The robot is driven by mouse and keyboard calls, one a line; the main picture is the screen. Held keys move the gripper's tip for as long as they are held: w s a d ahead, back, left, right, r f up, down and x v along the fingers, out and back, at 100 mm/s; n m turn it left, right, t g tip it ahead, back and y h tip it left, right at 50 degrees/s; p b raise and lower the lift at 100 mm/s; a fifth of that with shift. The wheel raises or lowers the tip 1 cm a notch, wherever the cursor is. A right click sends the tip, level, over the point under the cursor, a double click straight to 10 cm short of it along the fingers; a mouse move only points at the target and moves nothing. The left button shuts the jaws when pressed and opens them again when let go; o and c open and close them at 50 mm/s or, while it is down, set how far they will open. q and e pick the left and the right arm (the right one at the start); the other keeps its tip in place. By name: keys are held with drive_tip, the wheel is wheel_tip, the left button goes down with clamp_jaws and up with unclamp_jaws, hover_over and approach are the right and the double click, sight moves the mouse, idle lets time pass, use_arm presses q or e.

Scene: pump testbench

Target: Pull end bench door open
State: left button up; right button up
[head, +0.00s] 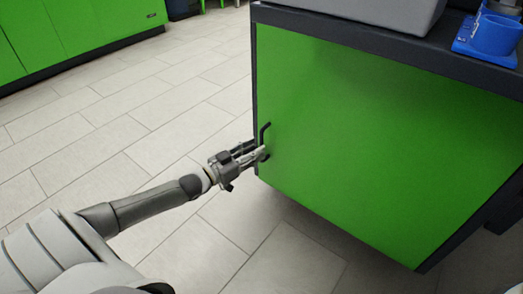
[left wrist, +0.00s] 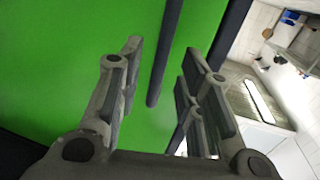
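The end bench door (head: 390,140) is a flat green panel in a dark frame, and it looks shut. Its black bar handle (head: 265,130) is near the door's left edge. In the left wrist view the green door (left wrist: 70,60) fills the left side and the handle (left wrist: 170,35) shows as a dark bar. My left gripper (head: 260,150) is at the handle's lower part. In the left wrist view the left gripper (left wrist: 161,62) has its fingers apart, one on each side of the bar, with gaps visible. My right gripper is not in view.
A grey box (head: 370,12) and a blue holder (head: 490,38) stand on the bench top (head: 400,58). Green cabinets (head: 80,35) stand at the far left. The tiled floor (head: 130,120) left of the bench is clear.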

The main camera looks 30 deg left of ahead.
use_arm(q)
drive_tip(key=shift+b+x, duration=0.7)
drive_tip(key=shift+x, duration=1.1)
clamp_jaws()
